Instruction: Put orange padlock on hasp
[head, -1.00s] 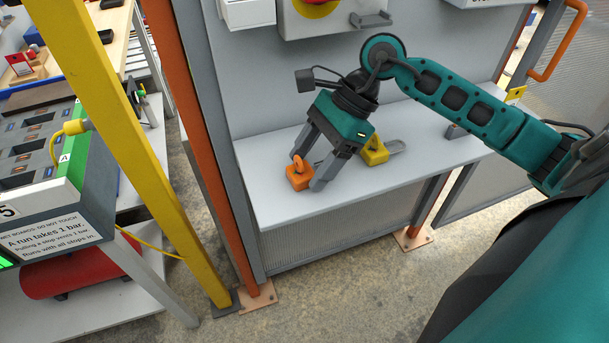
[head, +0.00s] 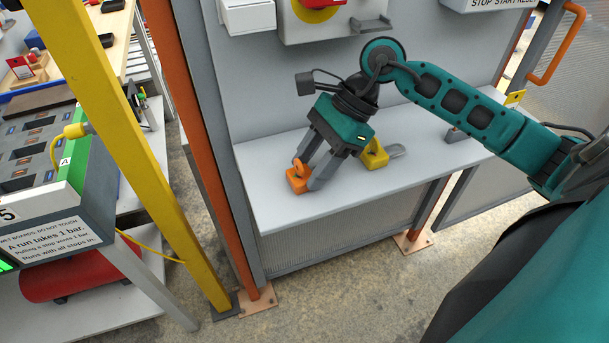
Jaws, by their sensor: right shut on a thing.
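The orange padlock (head: 297,180) is at the front left of the pale shelf, its orange shackle upward. My right gripper (head: 306,171) reaches down to it from above and is shut on it; the fingers cover part of its right side. The padlock is at shelf level; I cannot tell whether it still touches the shelf. A grey bracket (head: 372,24), perhaps the hasp, sticks out of the box with the red and yellow switch (head: 318,10) on the panel above. My left gripper is out of view.
An orange post (head: 195,130) and a yellow post (head: 130,150) bound the left side. The shelf's front middle is clear.

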